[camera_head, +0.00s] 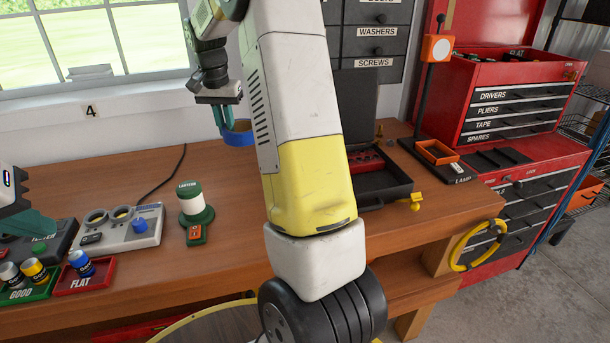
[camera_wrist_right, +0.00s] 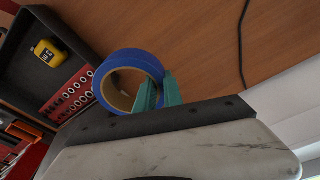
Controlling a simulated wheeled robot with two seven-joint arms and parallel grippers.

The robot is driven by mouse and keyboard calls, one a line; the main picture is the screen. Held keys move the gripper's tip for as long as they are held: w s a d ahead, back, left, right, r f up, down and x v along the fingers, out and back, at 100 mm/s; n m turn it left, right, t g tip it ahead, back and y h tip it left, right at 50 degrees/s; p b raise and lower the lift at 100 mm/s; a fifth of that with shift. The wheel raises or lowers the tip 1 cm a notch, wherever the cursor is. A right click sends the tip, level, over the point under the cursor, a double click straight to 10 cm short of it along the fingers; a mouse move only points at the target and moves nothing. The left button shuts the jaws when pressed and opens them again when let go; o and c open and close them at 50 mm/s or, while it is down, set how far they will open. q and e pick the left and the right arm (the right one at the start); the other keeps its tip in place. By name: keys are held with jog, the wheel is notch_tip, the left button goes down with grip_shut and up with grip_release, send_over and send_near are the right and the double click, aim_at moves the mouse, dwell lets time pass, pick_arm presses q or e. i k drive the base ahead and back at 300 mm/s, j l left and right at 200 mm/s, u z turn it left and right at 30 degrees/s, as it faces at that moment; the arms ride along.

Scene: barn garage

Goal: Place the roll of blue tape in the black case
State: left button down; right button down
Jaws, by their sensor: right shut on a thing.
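The roll of blue tape (camera_head: 238,135) is held in the air above the back of the workbench, left of my right arm. My right gripper (camera_head: 222,118) points down with its teal fingers shut on the roll's rim. In the right wrist view the blue roll (camera_wrist_right: 127,62) sits at the teal fingers (camera_wrist_right: 158,93). The black case (camera_head: 385,190) is open on the bench, right of my right arm, which hides part of it. The black case (camera_wrist_right: 62,28) also shows at the left of the wrist view. My left gripper (camera_head: 18,215) is at the left edge, partly cut off.
The case holds a red socket tray (camera_wrist_right: 70,95) and a yellow tape measure (camera_wrist_right: 46,52). A green lantern (camera_head: 195,205), a grey panel (camera_head: 120,228) and battery trays (camera_head: 85,282) stand at left. A lamp (camera_head: 435,100) and red tool chest (camera_head: 520,95) stand at right.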

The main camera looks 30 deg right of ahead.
aim_at(370, 188)
jog(key=k+j, duration=0.2)
jog(key=k, duration=0.25)
jog(key=k+j, duration=0.25)
jog(key=k, duration=0.15)
jog(key=k+j, duration=0.2)
jog(key=k, duration=0.25)
